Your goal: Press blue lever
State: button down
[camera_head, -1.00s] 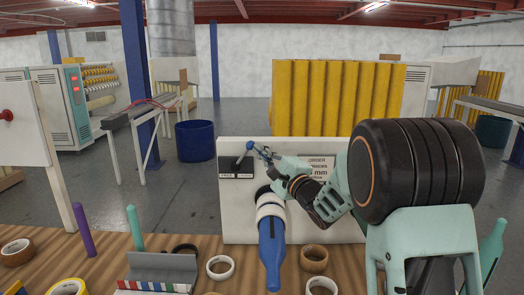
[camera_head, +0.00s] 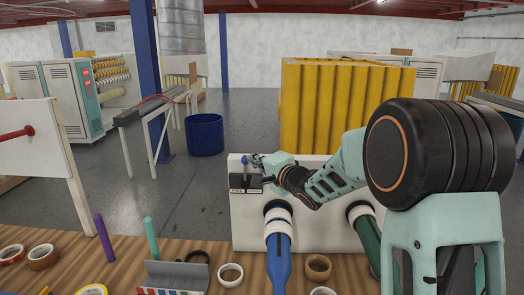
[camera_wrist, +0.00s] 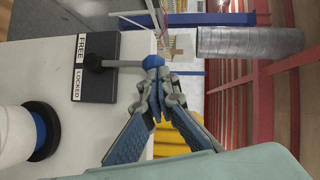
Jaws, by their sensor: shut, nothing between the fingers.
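The blue lever shows in the head view as a blue knob (camera_head: 246,159) on a grey rod, above a black block (camera_head: 246,183) on the white panel (camera_head: 243,222). In the wrist view its blue knob (camera_wrist: 153,62) tops a rod standing nearly straight out from the block (camera_wrist: 95,80), labelled FREE and LOCKED. My gripper (camera_head: 259,161) is shut and empty, at the knob's right side in the head view. In the wrist view its fingertips (camera_wrist: 156,88) are right beside the knob. I cannot tell whether they touch it.
Tape rolls (camera_head: 230,275), a grey holder (camera_head: 178,276) and purple (camera_head: 103,238) and teal (camera_head: 151,239) rods occupy the wooden table (camera_head: 130,262). A white board (camera_head: 45,140) stands at left.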

jog(key=shift+a+n+g+h+p, duration=0.2)
jog(key=shift+a+n+h, duration=0.35)
jog(key=shift+a, duration=0.45)
jog(key=shift+a+n+g+h+p, duration=0.1)
jog(key=shift+a+n+g+h, duration=0.3)
jog(key=shift+a+n, duration=0.4)
jog(key=shift+a+n+g+h+p, duration=0.15)
jog(key=shift+a+n+h, duration=0.3)
jog(key=shift+a, duration=0.7)
jog(key=shift+r, duration=0.1)
